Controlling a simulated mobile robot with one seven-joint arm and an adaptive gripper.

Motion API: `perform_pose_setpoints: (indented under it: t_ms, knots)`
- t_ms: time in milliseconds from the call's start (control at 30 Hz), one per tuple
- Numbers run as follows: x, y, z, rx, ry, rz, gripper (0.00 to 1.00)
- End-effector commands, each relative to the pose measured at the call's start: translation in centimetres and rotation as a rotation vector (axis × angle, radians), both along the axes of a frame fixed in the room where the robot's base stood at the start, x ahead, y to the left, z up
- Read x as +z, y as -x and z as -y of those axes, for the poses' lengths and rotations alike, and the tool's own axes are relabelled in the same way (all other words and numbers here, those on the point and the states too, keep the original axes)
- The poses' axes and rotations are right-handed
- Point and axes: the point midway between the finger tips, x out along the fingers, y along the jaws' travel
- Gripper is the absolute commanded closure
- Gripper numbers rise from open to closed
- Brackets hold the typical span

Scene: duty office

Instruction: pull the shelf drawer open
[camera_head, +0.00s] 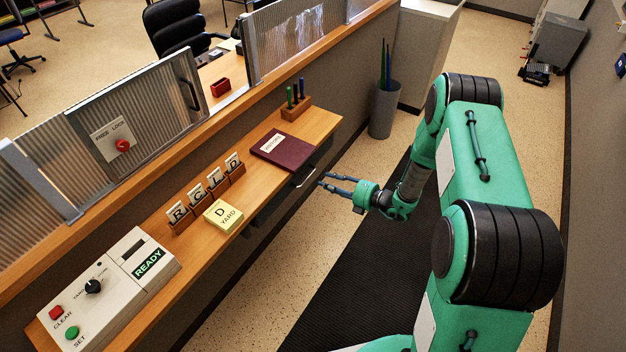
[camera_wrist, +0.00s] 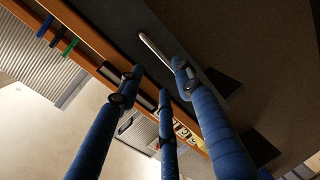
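The shelf drawer (camera_head: 317,160) is dark and sits under the right part of the wooden shelf (camera_head: 318,122). Its pale bar handle (camera_head: 305,177) shows just below the shelf's front edge. In the wrist view the handle (camera_wrist: 160,48) is a light diagonal bar on a dark front, ahead of the fingertips. My gripper (camera_head: 324,182) is in front of the handle, with its blue fingers spread and nothing between them. In the wrist view my gripper (camera_wrist: 158,78) shows three separate fingers. They look close to the handle; I cannot tell if one touches it. The drawer appears shut.
On the shelf lie a maroon book (camera_head: 283,150), a pen holder (camera_head: 295,107), a yellow card block (camera_head: 223,216), lettered cards (camera_head: 207,188) and a control box (camera_head: 110,290). A grey bin (camera_head: 383,110) stands beyond. A dark mat (camera_head: 350,270) covers open floor before the shelf.

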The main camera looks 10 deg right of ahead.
Motion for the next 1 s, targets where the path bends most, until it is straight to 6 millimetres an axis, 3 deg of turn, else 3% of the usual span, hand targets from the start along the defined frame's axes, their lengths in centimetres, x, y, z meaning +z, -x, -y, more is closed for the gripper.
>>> perform_pose_setpoints:
  t_ms: [400, 967, 1000]
  knots:
    - [-1.4, -4.2, -4.3, 0.001, 0.001, 0.001, 0.65]
    - [-1.6, -5.3, -5.2, -0.001, 0.0, 0.0, 0.65]
    - [-1.6, -5.3, -5.2, -0.001, 0.0, 0.0, 0.73]
